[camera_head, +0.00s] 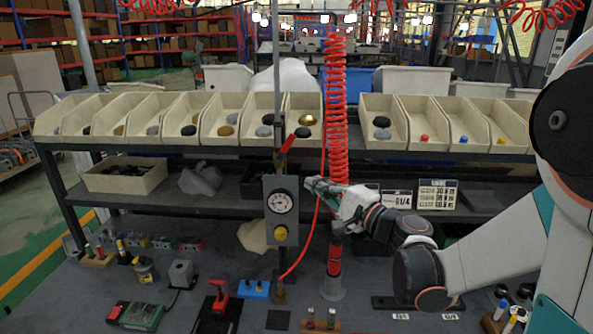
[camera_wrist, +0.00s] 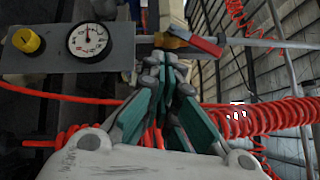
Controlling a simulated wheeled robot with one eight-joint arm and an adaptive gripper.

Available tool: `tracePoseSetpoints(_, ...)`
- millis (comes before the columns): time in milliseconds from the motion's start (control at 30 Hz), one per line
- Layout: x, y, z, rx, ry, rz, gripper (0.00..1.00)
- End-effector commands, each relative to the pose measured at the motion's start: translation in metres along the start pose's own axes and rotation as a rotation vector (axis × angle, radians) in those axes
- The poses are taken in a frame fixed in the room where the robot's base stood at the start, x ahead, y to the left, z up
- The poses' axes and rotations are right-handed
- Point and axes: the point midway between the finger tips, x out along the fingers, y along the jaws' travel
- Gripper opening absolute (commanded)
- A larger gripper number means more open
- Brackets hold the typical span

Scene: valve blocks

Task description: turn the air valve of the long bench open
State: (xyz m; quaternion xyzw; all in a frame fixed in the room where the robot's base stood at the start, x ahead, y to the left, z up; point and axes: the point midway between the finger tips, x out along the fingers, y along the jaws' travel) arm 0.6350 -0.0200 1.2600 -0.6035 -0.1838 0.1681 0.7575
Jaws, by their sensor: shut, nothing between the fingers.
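The air valve has a red lever (camera_head: 287,145) on a thin upright pipe, above a grey panel (camera_head: 270,220) with a round gauge (camera_head: 281,202) and a yellow knob (camera_head: 280,233). The lever tilts up and to the right of the pipe. In the wrist view, which is turned on its side, the lever (camera_wrist: 207,45) runs from a brass-coloured valve body (camera_wrist: 170,41). My gripper (camera_head: 308,184) is shut and empty, right of the panel and below the lever. In the wrist view its fingertips (camera_wrist: 167,66) are near the valve body; I cannot tell if they touch.
A coiled red hose (camera_head: 336,100) hangs just behind my gripper, and a thin red hose loops beside it. A row of cream bins (camera_head: 220,120) stands on the upper shelf. Tools and small blocks, such as a red clamp (camera_head: 219,297), stand on the bench top (camera_head: 180,270).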

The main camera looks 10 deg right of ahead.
Motion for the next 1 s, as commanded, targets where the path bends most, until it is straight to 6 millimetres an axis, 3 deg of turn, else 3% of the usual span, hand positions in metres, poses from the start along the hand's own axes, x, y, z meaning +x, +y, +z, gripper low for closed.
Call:
tracePoseSetpoints(33,-0.011,0.006,-0.010,0.037,0.005,-0.063,0.00)
tracePoseSetpoints(200,-0.040,-0.004,-0.024,0.126,0.008,-0.235,0.00)
tracePoseSetpoints(400,-0.050,-0.012,-0.029,0.160,0.009,-0.304,0.00)
tracePoseSetpoints(567,-0.033,-0.017,-0.029,0.161,0.007,-0.304,0.00)
tracePoseSetpoints(1000,0.048,-0.041,-0.031,0.161,0.007,-0.302,0.00)
